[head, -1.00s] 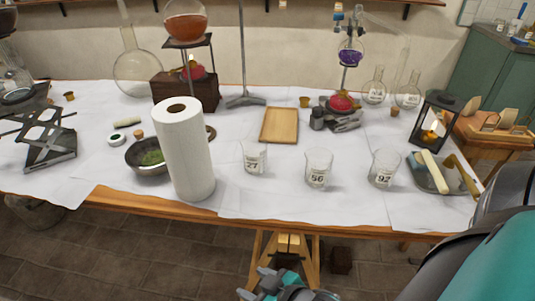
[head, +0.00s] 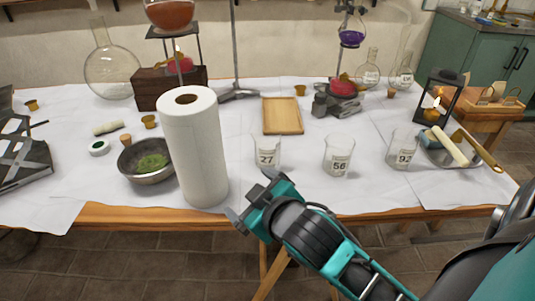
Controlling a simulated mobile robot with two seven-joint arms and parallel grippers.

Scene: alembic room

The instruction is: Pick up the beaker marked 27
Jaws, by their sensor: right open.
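The beaker marked 27 (head: 267,152) is a clear glass beaker with a white label. It stands upright near the front edge of the cloth-covered table, just right of the paper towel roll. My right gripper (head: 251,197) is open and empty. In the picture it lies just below the beaker, over the table's front edge, apart from it. Its fingers spread toward the roll's base and the beaker's base. Two similar beakers, one marked 56 (head: 338,157) and one marked 92 (head: 402,150), stand to the right. My left gripper is not in view.
The tall paper towel roll (head: 195,150) stands close left of the beaker. A metal bowl with green matter (head: 133,168) is left of it. A wooden tray (head: 283,130) lies behind the beaker. A lantern (head: 437,98) and a dish with tools stand at right.

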